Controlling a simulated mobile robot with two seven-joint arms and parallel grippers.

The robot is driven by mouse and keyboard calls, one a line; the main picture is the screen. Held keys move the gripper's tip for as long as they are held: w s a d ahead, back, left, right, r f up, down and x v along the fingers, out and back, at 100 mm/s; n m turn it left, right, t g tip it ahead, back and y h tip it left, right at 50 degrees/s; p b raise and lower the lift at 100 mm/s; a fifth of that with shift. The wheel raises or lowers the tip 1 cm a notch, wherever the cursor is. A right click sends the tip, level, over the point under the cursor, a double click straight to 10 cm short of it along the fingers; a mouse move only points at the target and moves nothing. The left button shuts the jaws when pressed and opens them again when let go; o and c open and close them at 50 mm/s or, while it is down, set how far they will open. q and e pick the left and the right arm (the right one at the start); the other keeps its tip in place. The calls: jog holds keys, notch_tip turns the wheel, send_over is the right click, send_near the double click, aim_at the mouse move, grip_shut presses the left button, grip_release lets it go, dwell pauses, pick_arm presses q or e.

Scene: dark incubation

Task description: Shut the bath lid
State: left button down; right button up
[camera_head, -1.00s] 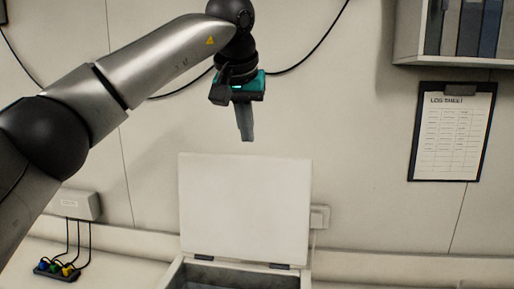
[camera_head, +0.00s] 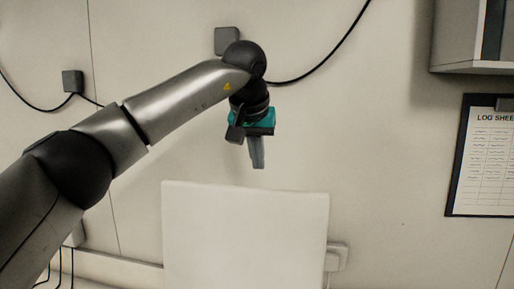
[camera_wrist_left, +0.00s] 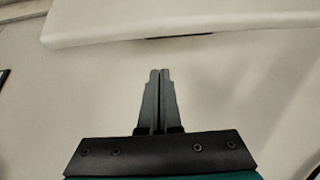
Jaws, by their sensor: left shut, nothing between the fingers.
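The bath lid (camera_head: 246,240) is a pale flat panel standing raised in the lower middle of the head view; the bath below it is out of frame. My left gripper (camera_head: 258,166) points down just above the lid's top edge, with a small gap between them in the picture. Its two grey fingers are closed together with nothing between them. In the left wrist view the shut fingers (camera_wrist_left: 160,74) point toward a pale slab (camera_wrist_left: 180,22), apparently the lid, across the top. My right gripper does not show.
A wall shelf (camera_head: 472,66) and a log sheet clipboard (camera_head: 484,160) are at the right. A wall socket (camera_head: 338,257) sits beside the lid. Black cables (camera_head: 325,58) run along the wall.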

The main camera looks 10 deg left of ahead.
pick_arm(q)
jog(key=f, duration=0.2)
jog(key=w+f, duration=0.1)
jog(key=f, duration=0.1)
jog(key=shift+w+f+p, duration=0.15)
jog(key=shift+p, duration=0.25)
jog(key=shift+s, duration=1.15)
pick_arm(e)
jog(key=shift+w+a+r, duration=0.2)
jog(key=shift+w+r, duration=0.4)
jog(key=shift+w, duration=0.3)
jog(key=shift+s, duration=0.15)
